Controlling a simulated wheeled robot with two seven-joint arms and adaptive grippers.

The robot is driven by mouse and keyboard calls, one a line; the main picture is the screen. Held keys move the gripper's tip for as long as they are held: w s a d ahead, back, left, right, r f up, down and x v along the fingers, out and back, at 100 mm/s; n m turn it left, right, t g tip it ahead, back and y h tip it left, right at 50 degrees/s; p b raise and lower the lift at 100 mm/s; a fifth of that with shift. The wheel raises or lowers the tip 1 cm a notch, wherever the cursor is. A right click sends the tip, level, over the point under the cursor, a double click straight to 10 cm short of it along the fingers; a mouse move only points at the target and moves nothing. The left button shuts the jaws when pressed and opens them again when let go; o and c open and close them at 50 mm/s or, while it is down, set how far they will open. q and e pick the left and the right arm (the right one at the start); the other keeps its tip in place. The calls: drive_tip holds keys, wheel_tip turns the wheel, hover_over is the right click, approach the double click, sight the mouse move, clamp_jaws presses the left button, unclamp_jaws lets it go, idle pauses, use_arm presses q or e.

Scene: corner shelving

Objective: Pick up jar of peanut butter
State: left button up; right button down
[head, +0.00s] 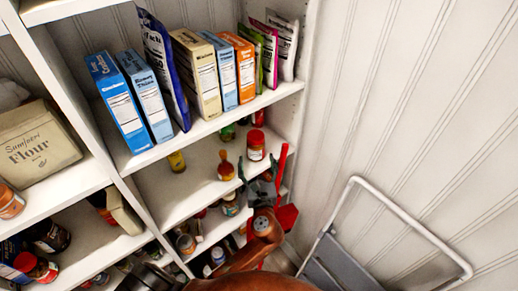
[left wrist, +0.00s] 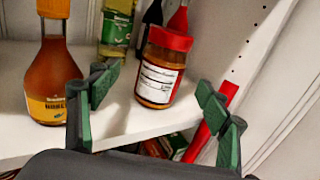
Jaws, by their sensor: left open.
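The jar of peanut butter (head: 256,147) has a red lid and a white label. It stands near the front right of the middle shelf. In the left wrist view the jar (left wrist: 160,72) is ahead, between my left gripper's fingertips in the picture and apart from them. My left gripper (head: 261,180) is open and empty, just in front of the shelf edge and below the jar in the head view. Its green-padded fingers frame the jar in the left wrist view (left wrist: 155,98). My right gripper does not show.
A honey bottle (left wrist: 48,75) stands left of the jar, close to the left finger in the picture. A green-labelled bottle (left wrist: 116,28) is behind. A red handle (left wrist: 214,122) leans by the right finger. Boxes (head: 208,75) fill the shelf above. A folded step stool (head: 345,262) stands right.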

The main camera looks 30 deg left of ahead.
sight(256, 153)
use_arm(q)
drive_tip(key=shift+w+f, duration=0.3)
drive_tip(key=shift+f, duration=0.2)
drive_tip(key=shift+w, duration=0.3)
drive_tip(key=x, duration=0.2)
drive_tip(key=shift+w+a+r, duration=0.15)
drive_tip(key=shift+a, duration=0.1)
drive_tip(key=shift+f+p+x, duration=0.2)
drive_tip(key=shift+p+x, duration=0.3)
drive_tip(key=shift+x, duration=1.85)
drive_tip(key=shift+c, duration=0.6)
drive_tip(key=shift+r, duration=0.1)
drive_tip(key=c, duration=1.8)
